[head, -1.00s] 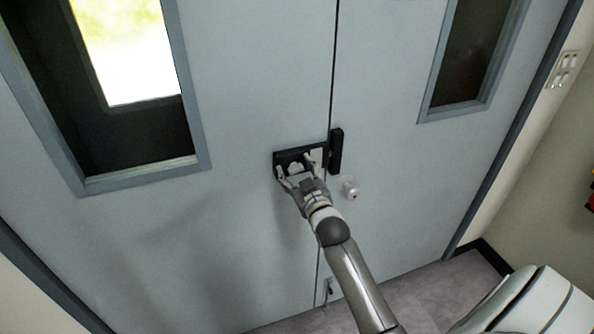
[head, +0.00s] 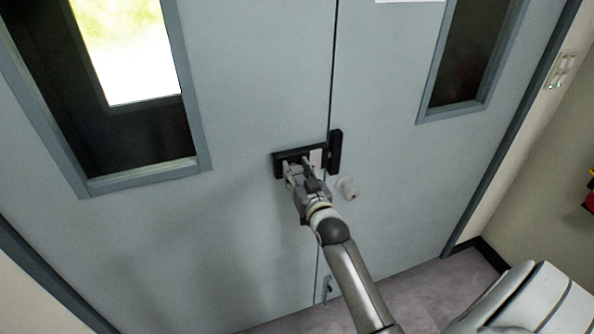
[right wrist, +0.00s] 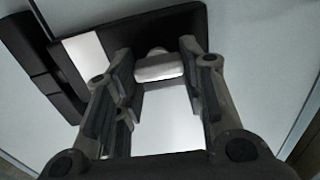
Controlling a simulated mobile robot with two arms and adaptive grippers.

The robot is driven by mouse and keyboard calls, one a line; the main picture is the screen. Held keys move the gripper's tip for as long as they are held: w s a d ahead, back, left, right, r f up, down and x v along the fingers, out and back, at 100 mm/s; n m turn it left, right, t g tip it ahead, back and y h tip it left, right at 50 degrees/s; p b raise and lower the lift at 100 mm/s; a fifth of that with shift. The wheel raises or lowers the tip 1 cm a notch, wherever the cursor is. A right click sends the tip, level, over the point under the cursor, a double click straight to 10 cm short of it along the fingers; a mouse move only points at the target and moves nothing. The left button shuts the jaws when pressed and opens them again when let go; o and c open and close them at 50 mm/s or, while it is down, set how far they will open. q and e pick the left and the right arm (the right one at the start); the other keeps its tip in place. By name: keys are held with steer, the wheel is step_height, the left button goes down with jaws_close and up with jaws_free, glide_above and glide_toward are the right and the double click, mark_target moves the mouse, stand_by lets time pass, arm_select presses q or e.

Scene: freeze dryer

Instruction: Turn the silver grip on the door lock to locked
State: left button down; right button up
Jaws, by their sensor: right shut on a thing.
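The door lock (head: 283,158) is a black plate on the left door leaf, beside the seam between the leaves. In the right wrist view the lock plate (right wrist: 190,22) carries a small silver grip (right wrist: 160,66), lying crosswise between the fingers. My right gripper (head: 297,166) is shut on the silver grip, with one finger at each end of it. In the head view the fingers hide most of the grip. My left gripper is not in view.
A black block (head: 335,152) sits on the right leaf beside the lock. A pale round knob (head: 347,187) sticks out below it, close to my right gripper. Both leaves have framed windows. The door surface left of the lock is clear.

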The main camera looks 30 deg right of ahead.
steer(key=o, duration=1)
steer(key=v, duration=1.2)
